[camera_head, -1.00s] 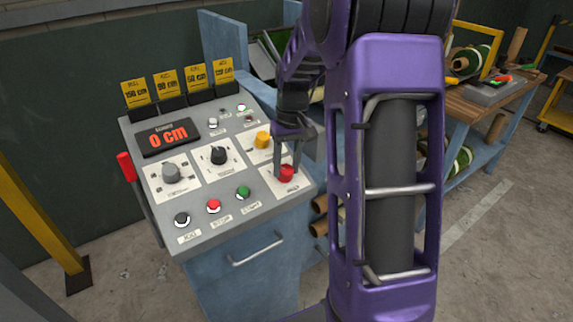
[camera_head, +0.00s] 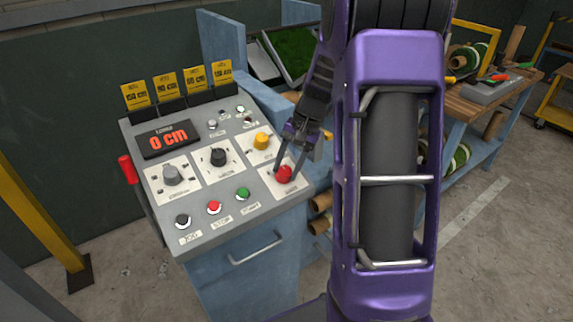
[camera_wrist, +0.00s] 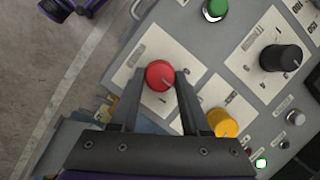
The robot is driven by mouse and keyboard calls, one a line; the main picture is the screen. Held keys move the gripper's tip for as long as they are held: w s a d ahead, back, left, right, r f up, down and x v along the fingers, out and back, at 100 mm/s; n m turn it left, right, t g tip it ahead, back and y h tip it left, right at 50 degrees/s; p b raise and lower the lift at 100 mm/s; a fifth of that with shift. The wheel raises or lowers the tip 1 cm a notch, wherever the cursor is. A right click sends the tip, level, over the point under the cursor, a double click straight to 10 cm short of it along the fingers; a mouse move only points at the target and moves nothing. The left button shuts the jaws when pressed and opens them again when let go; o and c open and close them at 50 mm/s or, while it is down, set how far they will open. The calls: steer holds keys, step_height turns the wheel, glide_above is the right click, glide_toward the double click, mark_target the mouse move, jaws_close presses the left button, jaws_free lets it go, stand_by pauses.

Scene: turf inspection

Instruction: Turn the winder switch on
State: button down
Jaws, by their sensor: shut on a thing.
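The control panel (camera_head: 215,215) is a sloped grey console with a display reading 0 cm. My gripper (camera_head: 286,168) is at its right side, shut on the red knob (camera_head: 283,175) at the lower right. In the wrist view the two fingers (camera_wrist: 157,80) lie on either side of the red knob (camera_wrist: 160,75), which has a pale pointer line. The small label print is too blurred to read.
Black, red and green (camera_head: 243,193) buttons line the panel's front edge. A red-handled lever (camera_head: 126,168) is at its left side. Yellow cards (camera_head: 165,83) stand along the back. A workbench (camera_head: 490,95) with rolls is at the right.

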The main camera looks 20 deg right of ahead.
steer(key=m, duration=0.2)
steer(key=m+t+y, duration=0.1)
steer(key=m, duration=0.1)
steer(key=shift+s+d+f+m, duration=0.1)
steer(key=shift+s+m, duration=0.05)
steer(key=shift+m, duration=0.15)
steer(key=shift+s+m+t, duration=0.1)
steer(key=shift+m+t, duration=0.9)
steer(key=shift+m, duration=1.3)
steer(key=shift+c, duration=1.9)
jaws_free()
steer(key=v, duration=1.7)
steer(key=shift+d+p, duration=0.3)
steer(key=shift+d, duration=0.05)
